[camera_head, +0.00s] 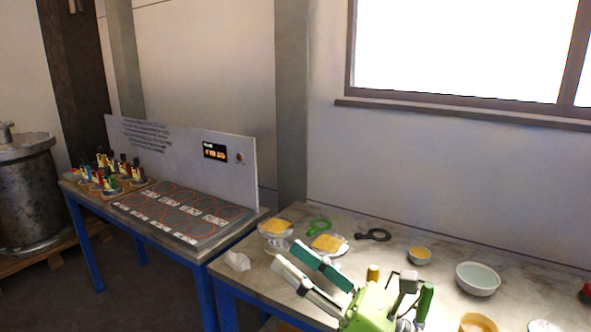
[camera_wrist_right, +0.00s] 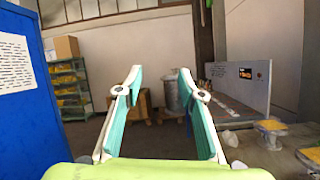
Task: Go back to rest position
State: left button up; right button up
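My right gripper (camera_head: 316,276) shows at the lower middle of the head view, above the near table. Its two teal-padded fingers stand apart with nothing between them. The right wrist view shows the same open fingers (camera_wrist_right: 152,85), pointing across the room. My left gripper does not show in either view.
The near table (camera_head: 305,214) holds bowls (camera_head: 478,279), dishes with yellow contents (camera_head: 327,243), a green ring-shaped tool (camera_head: 319,226) and a dark one (camera_head: 374,235). The far table has a marked board (camera_head: 185,212) and several small coloured items. A metal vessel (camera_head: 28,190) stands at left.

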jog(key=w+d+f+m+t+h, duration=0.25)
jog(key=d+m+t+h, duration=0.3)
jog(key=m, duration=0.55)
jog(key=w+d+f+m+t+h, duration=0.2)
jog(key=d+f+m+t+h, duration=0.15)
jog(key=d+m+h, duration=0.5)
jog(key=s+d+f+m+g+h, duration=0.2)
jog(key=d+f+m+g+h, duration=0.1)
jog(key=f+m, duration=0.45)
jog(key=s+d+f+m+g+h, duration=0.2)
jog(key=d+f+m+h, duration=0.1)
jog(key=f+m, duration=0.45)
jog(key=s+f+m+g, duration=0.55)
jog(key=s+f, duration=0.35)
jog(key=s, duration=0.3)
jog(key=s+f+m+g, duration=0.4)
jog(key=s+f+g, duration=0.2)
jog(key=s+f, duration=0.45)
jog(key=s+f+g, duration=0.1)
jog(key=s+f, duration=0.1)
jog(key=f, duration=1.1)
jog(key=s+f+g, duration=0.1)
jog(key=s+f, duration=0.2)
jog(key=f, duration=1)
jog(key=s+d+f+g, duration=0.1)
jog(key=s+d+f, duration=0.2)
jog(key=s+f, duration=1.2)
jog(key=shift+s+n+y, duration=0.25)
jog(key=shift+n+y, duration=0.05)
jog(key=shift+n, duration=0.1)
